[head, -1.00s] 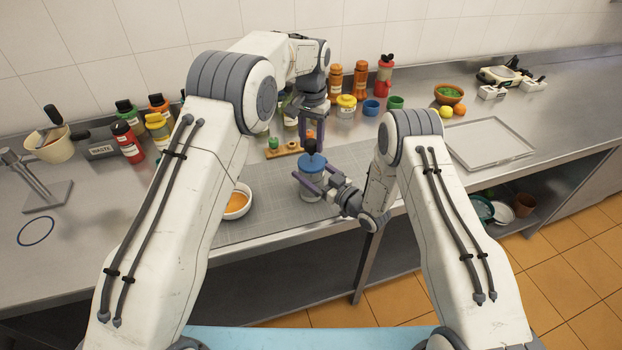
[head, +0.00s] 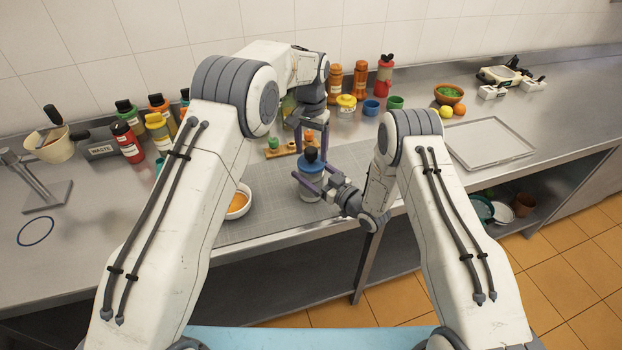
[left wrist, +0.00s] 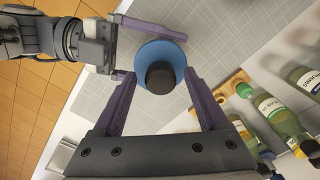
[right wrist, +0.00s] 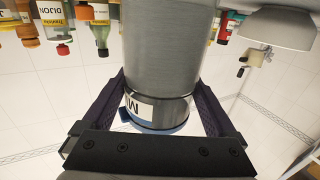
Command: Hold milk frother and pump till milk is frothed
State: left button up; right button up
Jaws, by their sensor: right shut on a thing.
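The milk frother (head: 310,190) stands upright on the grey mat, with a grey cylindrical body, a blue lid (left wrist: 173,49) and a black pump knob (head: 311,155). In the right wrist view its body (right wrist: 162,45) fills the middle, with part of a label showing. My right gripper (head: 309,178) is shut around the body just below the lid. My left gripper (head: 312,152) points down from above. Its two fingers are spread either side of the knob (left wrist: 160,77), with gaps showing in the left wrist view. The knob sits low, close to the lid. The milk inside is hidden.
A white bowl of orange liquid (head: 238,203) stands left of the frother. Bottles (head: 127,142) and blue and green cups (head: 396,102) line the back. An empty tray (head: 490,143) lies at right.

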pick_arm(q)
jog(key=shift+r, duration=3.1)
pick_arm(e)
jog(key=o, duration=1.2)
jog(key=shift+d, duration=0.1)
